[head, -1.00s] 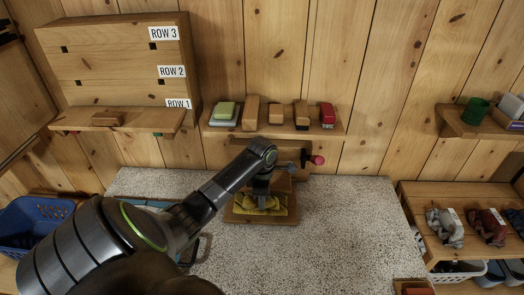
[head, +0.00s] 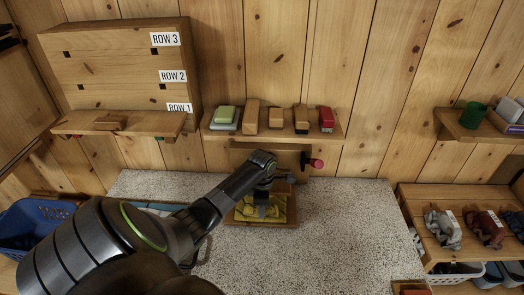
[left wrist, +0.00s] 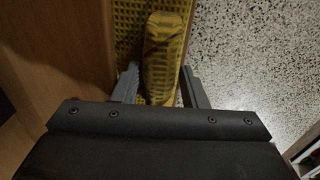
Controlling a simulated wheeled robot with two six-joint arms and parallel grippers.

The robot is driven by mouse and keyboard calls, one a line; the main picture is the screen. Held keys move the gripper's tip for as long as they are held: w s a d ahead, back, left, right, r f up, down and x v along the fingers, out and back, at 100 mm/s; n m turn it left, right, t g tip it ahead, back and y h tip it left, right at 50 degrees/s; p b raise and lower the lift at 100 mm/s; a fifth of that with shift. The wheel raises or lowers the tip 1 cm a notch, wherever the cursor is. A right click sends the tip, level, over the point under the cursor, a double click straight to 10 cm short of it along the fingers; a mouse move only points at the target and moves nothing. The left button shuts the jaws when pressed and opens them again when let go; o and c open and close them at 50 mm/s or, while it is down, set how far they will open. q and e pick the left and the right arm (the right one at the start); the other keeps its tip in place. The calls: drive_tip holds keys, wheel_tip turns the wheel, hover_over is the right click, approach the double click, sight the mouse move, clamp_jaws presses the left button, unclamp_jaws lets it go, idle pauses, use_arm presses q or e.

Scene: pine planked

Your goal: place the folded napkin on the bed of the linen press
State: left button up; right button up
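The yellow folded napkin (head: 277,213) lies on the wooden bed (head: 290,224) of the linen press, partly hidden by my left gripper (head: 262,210). In the left wrist view a thick yellow fold (left wrist: 166,50) runs between the two fingers of my left gripper (left wrist: 160,82), with flat waffle-textured yellow (left wrist: 125,30) beside it. A narrow gap shows between the left finger and the fold; the right finger is close to it, and contact there is unclear. The fingers stand apart. The press's red knob (head: 317,163) is behind, at the right. My right gripper is out of view.
The speckled worktop (head: 340,230) is clear right of the press. A shelf (head: 220,133) above holds several blocks and brushes. A row-labelled rack (head: 120,70) stands at back left, a blue basket (head: 30,235) at left, and a side shelf (head: 440,200) at right.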

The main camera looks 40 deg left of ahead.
use_arm(q)
drive_tip(key=shift+r, duration=0.1)
wheel_tip(320, 180, up, 7)
drive_tip(key=shift+f+b, duration=0.2)
drive_tip(key=shift+b, duration=0.55)
drive_tip(key=shift+r, duration=0.4)
